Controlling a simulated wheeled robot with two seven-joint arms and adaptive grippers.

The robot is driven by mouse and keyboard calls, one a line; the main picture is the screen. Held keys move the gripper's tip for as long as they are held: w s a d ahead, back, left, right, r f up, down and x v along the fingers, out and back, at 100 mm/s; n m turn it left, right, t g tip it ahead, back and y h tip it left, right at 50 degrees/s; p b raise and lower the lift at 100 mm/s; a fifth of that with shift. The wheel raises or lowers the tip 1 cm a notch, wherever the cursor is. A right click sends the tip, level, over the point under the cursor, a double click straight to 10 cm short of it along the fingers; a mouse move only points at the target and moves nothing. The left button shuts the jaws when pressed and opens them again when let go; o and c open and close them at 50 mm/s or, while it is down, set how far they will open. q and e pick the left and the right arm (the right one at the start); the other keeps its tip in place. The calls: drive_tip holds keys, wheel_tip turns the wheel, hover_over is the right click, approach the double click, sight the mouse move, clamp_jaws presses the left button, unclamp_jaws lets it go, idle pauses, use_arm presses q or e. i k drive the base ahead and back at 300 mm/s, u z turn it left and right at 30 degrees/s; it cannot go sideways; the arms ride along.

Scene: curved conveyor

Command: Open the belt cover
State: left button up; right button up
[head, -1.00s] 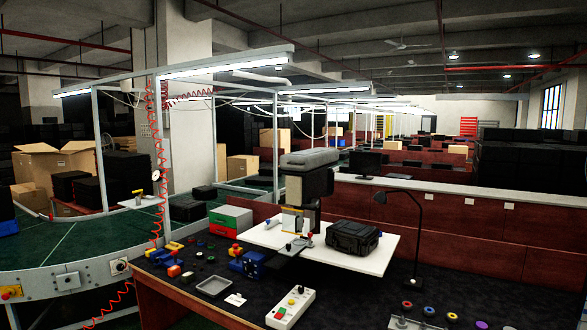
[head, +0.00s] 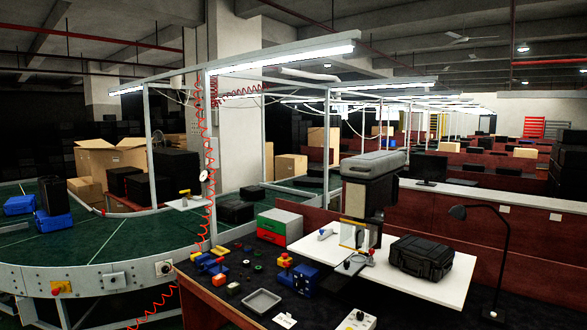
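The curved conveyor (head: 60,273) with its green belt (head: 110,238) fills the left of the head view. On its front rim sit a yellow box with a red button (head: 62,288), a grey panel with a round dark knob (head: 115,281) and another small panel with a dark knob (head: 164,268). I cannot tell which part, if any of these, is the belt cover. Neither of my grippers is in view.
A dark workbench (head: 215,296) with small coloured parts and a grey tray (head: 262,301) stands at centre. A white board holds a black case (head: 421,257). Blue bins (head: 53,220) sit on the belt. A coiled red hose (head: 200,130) hangs by the frame post.

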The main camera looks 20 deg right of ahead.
sight(368, 166)
drive_tip(key=u, duration=0.3)
drive_tip(key=i, duration=1.05)
drive_tip(key=z, duration=0.45)
drive_tip(key=i, duration=0.9)
drive_tip(key=z, duration=0.65)
